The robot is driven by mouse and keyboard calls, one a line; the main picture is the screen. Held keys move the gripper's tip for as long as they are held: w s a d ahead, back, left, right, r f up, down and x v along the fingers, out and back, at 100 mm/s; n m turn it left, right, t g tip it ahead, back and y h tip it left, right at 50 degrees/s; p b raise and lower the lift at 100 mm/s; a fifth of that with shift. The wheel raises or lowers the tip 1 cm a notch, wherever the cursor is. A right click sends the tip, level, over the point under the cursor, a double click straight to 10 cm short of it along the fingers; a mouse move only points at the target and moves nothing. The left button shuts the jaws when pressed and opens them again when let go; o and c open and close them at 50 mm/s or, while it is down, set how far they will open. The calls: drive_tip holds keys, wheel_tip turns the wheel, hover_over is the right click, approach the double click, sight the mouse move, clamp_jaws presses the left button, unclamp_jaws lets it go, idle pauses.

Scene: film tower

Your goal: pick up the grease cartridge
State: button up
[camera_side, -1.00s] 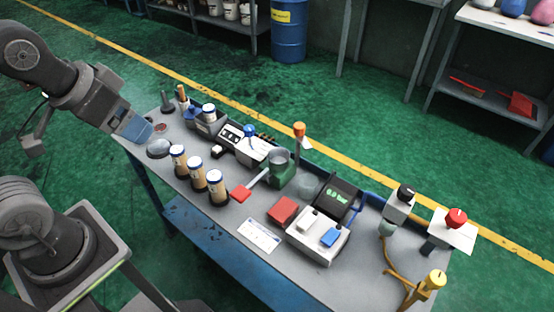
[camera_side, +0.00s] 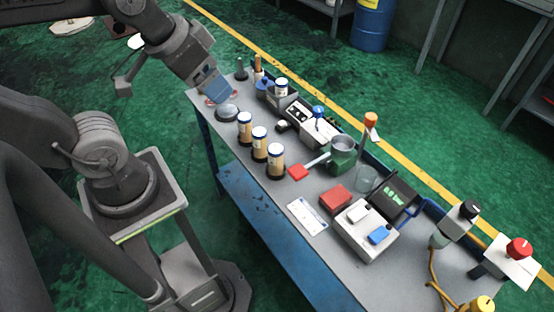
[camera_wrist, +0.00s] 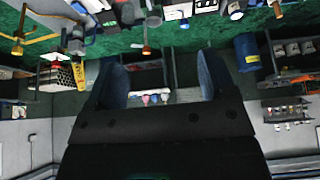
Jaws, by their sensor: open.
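Three tan cylinders with white and blue tops stand in a row on the bench in the side view: the left one (camera_side: 244,130), the middle one (camera_side: 259,145) and the right one (camera_side: 275,162). They look like cartridges; I cannot tell which is the grease cartridge. My gripper (camera_side: 214,87) has blue fingers and is over the bench's far left end, apart from the cylinders. In the wrist view my gripper (camera_wrist: 160,72) shows two blue fingers spread wide with nothing between them. No tan cylinder is clear there.
A grey dome (camera_side: 227,112) is just below my gripper. A green cup (camera_side: 342,156), a red block (camera_side: 336,198) and a white box (camera_side: 362,232) with a blue button crowd the bench (camera_side: 280,190). A blue drum (camera_side: 371,25) stands on the floor behind.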

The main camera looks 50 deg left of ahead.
idle(0.3)
drive_tip(key=n+g, duration=0.6)
drive_tip(key=n, duration=1.3)
hover_over(275, 147)
wheel_tip(275, 147, down, 18)
drive_tip(key=f, duration=0.8)
drive_tip(key=shift+w+d+f, duration=0.15)
drive_tip(key=shift+d+f, duration=0.05)
drive_tip(key=shift+f, duration=0.15)
drive_tip(key=shift+s+a+f, duration=0.1)
drive_tip(key=shift+f, duration=1.25)
drive_tip(key=shift+s+f, duration=0.1)
drive_tip(key=shift+f, duration=1.2)
drive_tip(key=c, duration=1.1)
